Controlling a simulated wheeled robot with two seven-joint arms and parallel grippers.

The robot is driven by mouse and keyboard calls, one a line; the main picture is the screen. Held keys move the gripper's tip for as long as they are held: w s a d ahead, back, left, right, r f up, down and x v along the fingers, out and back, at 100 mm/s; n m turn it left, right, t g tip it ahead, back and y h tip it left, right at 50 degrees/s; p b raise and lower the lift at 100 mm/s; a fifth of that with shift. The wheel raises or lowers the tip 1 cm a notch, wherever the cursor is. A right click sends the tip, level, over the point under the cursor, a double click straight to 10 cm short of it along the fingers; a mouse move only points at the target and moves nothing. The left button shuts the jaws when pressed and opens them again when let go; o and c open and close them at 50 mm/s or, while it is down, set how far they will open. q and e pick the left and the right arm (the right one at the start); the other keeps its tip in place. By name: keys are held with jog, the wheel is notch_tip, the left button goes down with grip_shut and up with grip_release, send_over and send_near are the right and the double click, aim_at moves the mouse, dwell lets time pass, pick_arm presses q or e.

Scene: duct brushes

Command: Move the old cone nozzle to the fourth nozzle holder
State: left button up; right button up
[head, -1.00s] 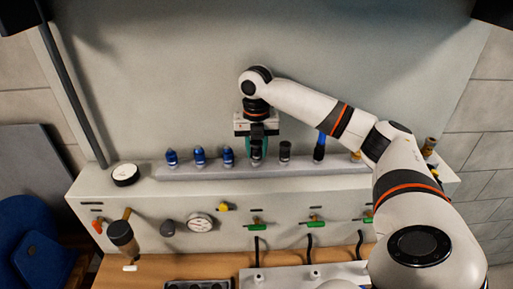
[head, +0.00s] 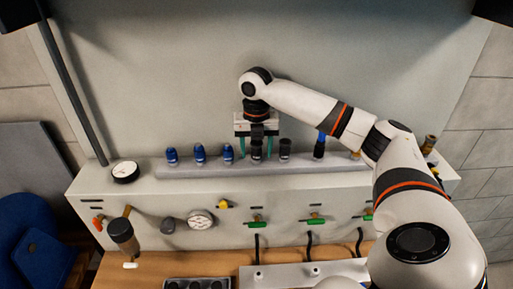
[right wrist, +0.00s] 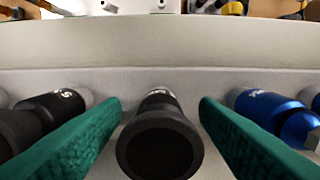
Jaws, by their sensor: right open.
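A black nozzle (head: 257,151), which I take to be the old cone nozzle, stands upright fourth from the left in the row on the pale rail (head: 300,168). My right gripper (head: 256,146) is above it, with one green finger on each side. In the right wrist view the nozzle (right wrist: 158,140) stands between the fingers, its dark round end toward the camera. The fingers (right wrist: 160,112) are open, with a gap on both sides of it. Its holder is mostly hidden beneath it. My left gripper is not in view.
Blue nozzles (head: 200,155) stand to the left in the row. Another black nozzle (head: 285,149) and a tall blue-and-black one (head: 319,147) stand to the right. Green-handled valves (head: 256,222) line the front.

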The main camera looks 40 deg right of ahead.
notch_tip(320, 180, up, 5)
jog(key=shift+w+f+b, duration=0.1)
jog(key=shift+f+b, duration=0.05)
jog(key=shift+b, duration=0.65)
notch_tip(320, 180, up, 7)
jog(key=shift+r+p, duration=0.15)
jog(key=shift+p, duration=0.65)
